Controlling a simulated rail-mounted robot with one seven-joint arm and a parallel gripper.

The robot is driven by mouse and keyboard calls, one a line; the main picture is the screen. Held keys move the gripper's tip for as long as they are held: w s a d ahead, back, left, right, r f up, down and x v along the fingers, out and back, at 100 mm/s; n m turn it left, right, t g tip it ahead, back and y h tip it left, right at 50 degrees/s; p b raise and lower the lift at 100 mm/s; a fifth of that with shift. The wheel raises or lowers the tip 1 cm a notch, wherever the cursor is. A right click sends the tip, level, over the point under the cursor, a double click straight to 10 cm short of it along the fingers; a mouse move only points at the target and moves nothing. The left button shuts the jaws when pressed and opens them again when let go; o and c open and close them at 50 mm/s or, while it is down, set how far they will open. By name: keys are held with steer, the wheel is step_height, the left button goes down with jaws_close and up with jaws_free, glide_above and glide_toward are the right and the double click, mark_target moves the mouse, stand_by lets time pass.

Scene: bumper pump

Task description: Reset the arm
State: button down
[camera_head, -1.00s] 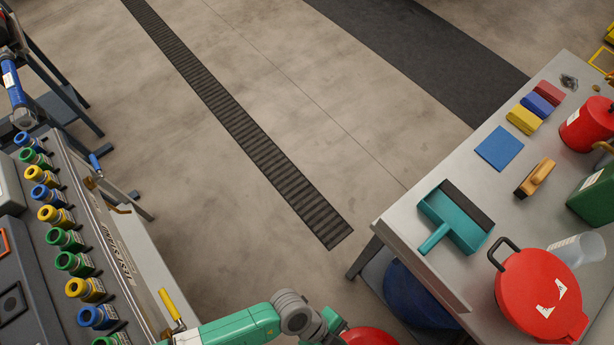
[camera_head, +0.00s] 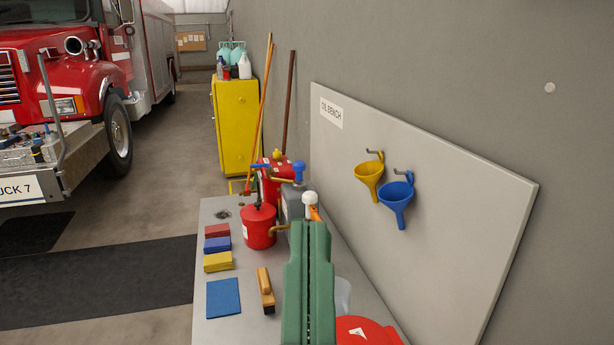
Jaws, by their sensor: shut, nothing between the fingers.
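Funnels (camera_head: 396,203) hang on a board (camera_head: 450,210). A yellow cabinet (camera_head: 234,125) and red truck (camera_head: 85,50) stand behind.

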step_height(320, 180, up, 36)
steer(key=p, duration=3.1)
steer(key=shift+w+a+p, duration=0.15)
steer(key=shift+p, duration=0.25)
